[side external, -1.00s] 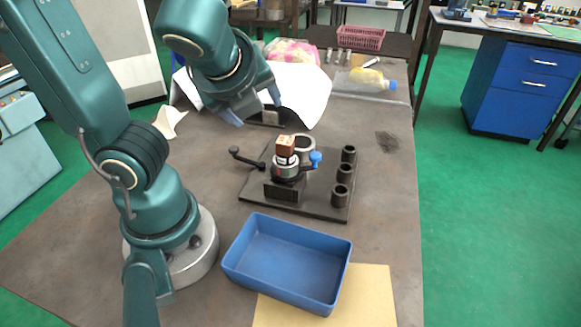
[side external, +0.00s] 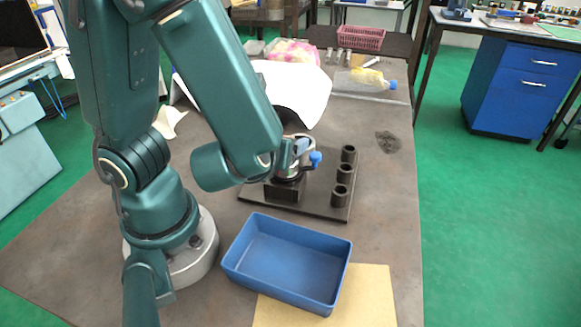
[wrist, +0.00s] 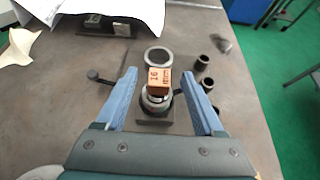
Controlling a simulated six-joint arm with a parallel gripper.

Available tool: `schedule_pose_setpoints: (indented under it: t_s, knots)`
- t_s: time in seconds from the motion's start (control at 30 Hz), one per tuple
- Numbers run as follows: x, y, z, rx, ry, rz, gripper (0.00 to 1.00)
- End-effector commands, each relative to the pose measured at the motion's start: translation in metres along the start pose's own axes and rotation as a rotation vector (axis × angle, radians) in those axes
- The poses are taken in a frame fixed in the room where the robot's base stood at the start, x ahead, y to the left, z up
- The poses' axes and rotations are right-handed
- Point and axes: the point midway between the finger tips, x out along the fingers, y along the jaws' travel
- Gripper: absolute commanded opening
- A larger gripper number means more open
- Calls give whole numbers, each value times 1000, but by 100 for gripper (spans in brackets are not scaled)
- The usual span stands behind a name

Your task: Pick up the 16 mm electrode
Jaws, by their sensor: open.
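The electrode (wrist: 159,82) is a copper-coloured block marked "16" in the wrist view. It sits upright in the chuck (wrist: 156,106) on the dark fixture plate. My gripper (wrist: 161,76) is open, with one blue finger on each side of the electrode and visible gaps between. In the side view my gripper (side external: 300,148) is at the chuck, and my arm and fingers hide the electrode there.
Several dark cylindrical sockets (side external: 344,173) stand on the right of the fixture plate (side external: 318,208), and a pale ring (wrist: 158,58) stands behind the chuck. A blue tray (side external: 290,262) lies in front, partly over a tan sheet (side external: 372,297). White paper (side external: 300,88) lies behind.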

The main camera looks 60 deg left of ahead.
Motion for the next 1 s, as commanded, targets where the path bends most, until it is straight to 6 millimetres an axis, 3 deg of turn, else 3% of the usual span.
schedule_pose_setpoints:
  t_s: [0.23,0.6,0.97,1.0]
  knots:
    - [12,1,-6,-1,-1,5,70]
    - [48,1,-5,-2,0,5,70]
    - [54,0,-6,-3,1,1,70]
    - [54,0,-6,-3,1,1,66]
